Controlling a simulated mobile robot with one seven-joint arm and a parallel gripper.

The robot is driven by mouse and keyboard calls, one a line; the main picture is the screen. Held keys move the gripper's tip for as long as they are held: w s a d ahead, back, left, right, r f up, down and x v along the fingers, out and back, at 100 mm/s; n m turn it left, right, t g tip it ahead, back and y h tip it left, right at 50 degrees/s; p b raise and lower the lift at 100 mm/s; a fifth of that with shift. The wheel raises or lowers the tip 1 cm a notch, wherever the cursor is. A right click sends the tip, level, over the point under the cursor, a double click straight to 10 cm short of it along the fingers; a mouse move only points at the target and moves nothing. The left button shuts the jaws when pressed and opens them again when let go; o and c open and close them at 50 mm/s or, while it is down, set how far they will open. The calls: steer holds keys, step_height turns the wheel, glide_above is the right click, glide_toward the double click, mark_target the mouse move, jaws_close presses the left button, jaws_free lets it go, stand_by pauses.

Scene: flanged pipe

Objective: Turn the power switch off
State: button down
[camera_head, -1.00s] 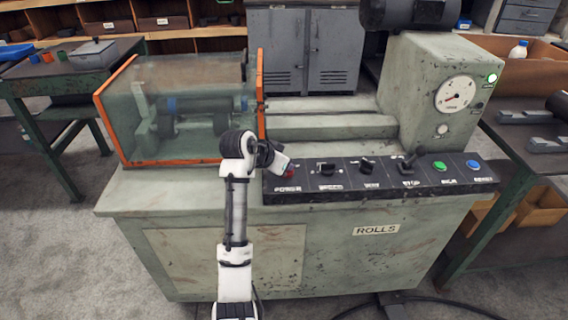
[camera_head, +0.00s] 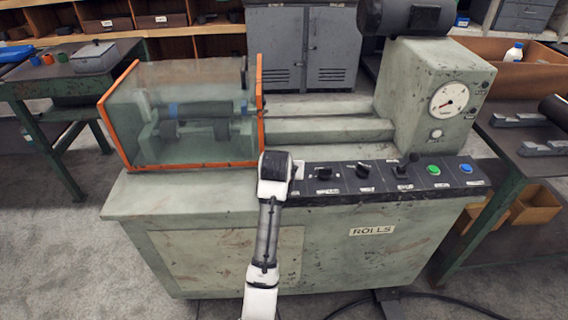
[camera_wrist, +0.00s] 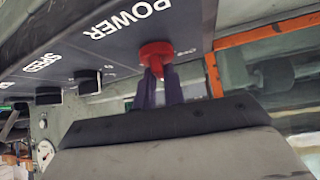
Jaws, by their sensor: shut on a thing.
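The power switch is a red knob (camera_wrist: 156,52) on the black control panel (camera_wrist: 55,42), beside the white word POWER in the wrist view. My gripper (camera_wrist: 158,76) is at the knob, with its two dark fingers shut on it from either side. In the head view my white arm covers the knob and the fingers at the left end of the panel (camera_head: 382,193). The small round lamp (camera_head: 485,85) at the top right of the machine looks dark.
More black knobs (camera_head: 363,171), a lever (camera_head: 404,166), a green button (camera_head: 433,170) and a blue button (camera_head: 466,169) sit along the panel to the right. A clear guard with an orange frame (camera_head: 262,108) stands just left of and behind my arm.

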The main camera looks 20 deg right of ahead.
steer(key=n+y+p, duration=0.2)
steer(key=n, duration=0.1)
steer(key=n+t+y+p, duration=0.1)
steer(key=n+y, duration=0.1)
steer(key=shift+s+d+r, duration=0.1)
steer(key=shift+d+r, duration=0.05)
steer(key=shift+d, duration=0.25)
steer(key=n+y, duration=0.2)
steer(key=n, duration=0.1)
steer(key=n+g+y, duration=0.1)
steer(key=n+y, duration=0.1)
steer(key=n, duration=0.1)
steer(key=shift+d+p, duration=0.15)
steer(key=shift+p, duration=0.2)
steer(key=c, duration=1.5)
jaws_free()
steer(key=shift+d+v, duration=0.15)
steer(key=shift+v, duration=3.2)
steer(key=shift+d+v, duration=0.15)
steer(key=shift+v, duration=3.25)
